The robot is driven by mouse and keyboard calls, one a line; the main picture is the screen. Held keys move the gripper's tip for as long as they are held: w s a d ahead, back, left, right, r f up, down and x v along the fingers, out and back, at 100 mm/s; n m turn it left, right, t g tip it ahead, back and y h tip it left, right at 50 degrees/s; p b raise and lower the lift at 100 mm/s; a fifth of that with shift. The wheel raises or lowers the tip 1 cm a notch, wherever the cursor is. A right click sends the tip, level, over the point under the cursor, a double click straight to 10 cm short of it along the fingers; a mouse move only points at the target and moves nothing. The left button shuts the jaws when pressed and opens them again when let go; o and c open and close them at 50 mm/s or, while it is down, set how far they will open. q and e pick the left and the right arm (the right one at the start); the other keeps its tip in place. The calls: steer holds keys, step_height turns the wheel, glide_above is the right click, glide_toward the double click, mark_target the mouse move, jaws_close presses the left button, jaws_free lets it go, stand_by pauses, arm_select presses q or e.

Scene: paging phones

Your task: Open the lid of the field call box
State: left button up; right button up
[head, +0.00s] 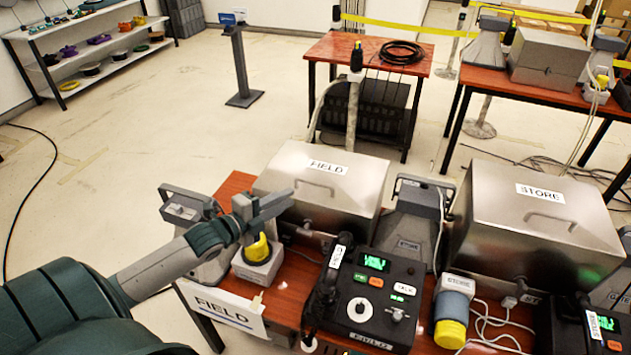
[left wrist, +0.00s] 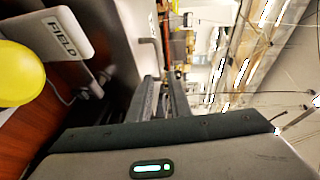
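The field call box (head: 325,185) is a brushed metal box with a FIELD label on its sloped lid (head: 350,172) and a bar handle (head: 318,189) near the lid's front edge. The lid is down. My left gripper (head: 282,207) is in front of the box's left part, over the yellow-topped device, apart from the handle in the picture. In the left wrist view its two fingers (left wrist: 165,90) stand with a narrow gap and nothing visible between them. A handle bar (left wrist: 150,48) shows just beyond them. My right gripper is not in view.
A yellow-topped device (head: 258,255) and a FIELD sign (head: 222,308) stand below my left gripper. A FIELD phone console (head: 368,295) is right of them. A grey horn speaker (head: 412,220) and the STORE box (head: 540,215) stand farther right on the red table.

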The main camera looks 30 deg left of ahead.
mark_target(314, 184)
arm_select(q)
steer(key=p+x, duration=0.3)
steer(key=x, duration=0.9)
steer(key=shift+w+f, duration=0.1)
steer(key=shift+w, duration=0.15)
jaws_close()
